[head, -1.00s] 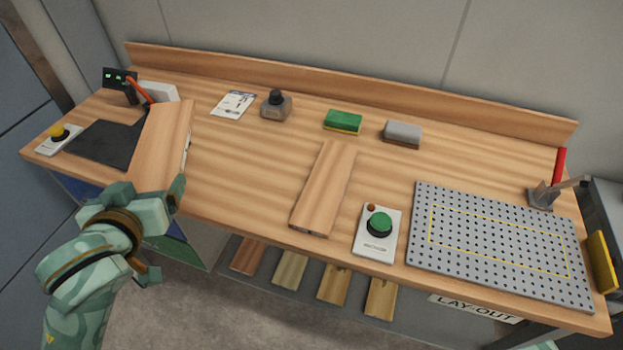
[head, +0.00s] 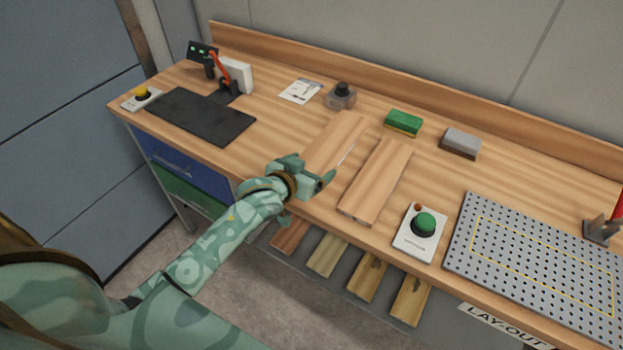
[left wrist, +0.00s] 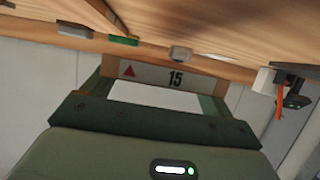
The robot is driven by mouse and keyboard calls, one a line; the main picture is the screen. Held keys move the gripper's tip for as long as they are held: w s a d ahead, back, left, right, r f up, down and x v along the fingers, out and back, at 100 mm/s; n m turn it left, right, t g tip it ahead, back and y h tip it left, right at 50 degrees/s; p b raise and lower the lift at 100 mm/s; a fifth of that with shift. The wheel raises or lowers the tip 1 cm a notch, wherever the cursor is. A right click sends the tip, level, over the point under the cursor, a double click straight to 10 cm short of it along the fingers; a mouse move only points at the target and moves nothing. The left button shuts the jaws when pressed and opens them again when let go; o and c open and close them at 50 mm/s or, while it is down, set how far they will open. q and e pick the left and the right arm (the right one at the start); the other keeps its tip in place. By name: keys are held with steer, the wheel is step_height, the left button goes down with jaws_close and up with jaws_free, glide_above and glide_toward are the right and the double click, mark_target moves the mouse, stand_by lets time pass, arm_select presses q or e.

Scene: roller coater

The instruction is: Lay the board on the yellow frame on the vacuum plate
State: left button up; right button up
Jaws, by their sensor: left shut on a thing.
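My left gripper (head: 312,183) is shut on the near end of a wooden board (head: 336,142). The board slants up and away over the middle of the bench; I cannot tell its height above the top. In the left wrist view a wooden piece with a red triangle and "15" (left wrist: 175,77) shows just beyond the gripper. A second, similar board (head: 377,180) lies on the bench to the right. The grey perforated vacuum plate (head: 460,240) lies at the right, with a thin yellow rectangular frame (head: 545,258) on it, bare inside. My right gripper is out of view.
A green-button box (head: 420,232) stands between the second board and the plate. A knobbed block (head: 341,97), green sponge (head: 403,123) and grey block (head: 460,142) stand at the back. A red-handled clamp (head: 602,230) is beside the plate.

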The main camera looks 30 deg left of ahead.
arm_select(q)
steer(key=shift+w+a+f+b, duration=0.2)
steer(key=shift+w+a+f, duration=0.05)
steer(key=shift+w+f, duration=0.25)
steer(key=shift+w+a+f+b, duration=0.15)
steer(key=shift+w+a+f, duration=0.15)
steer(key=shift+f, duration=0.3)
steer(key=f, duration=0.1)
steer(key=f+b, duration=0.1)
steer(key=f, duration=0.1)
steer(key=shift+w+a+f+b, duration=0.1)
steer(key=shift+w+f+b, duration=0.2)
steer(key=shift+f+b, duration=0.1)
steer(key=shift+r, duration=0.1)
steer(key=o, duration=1)
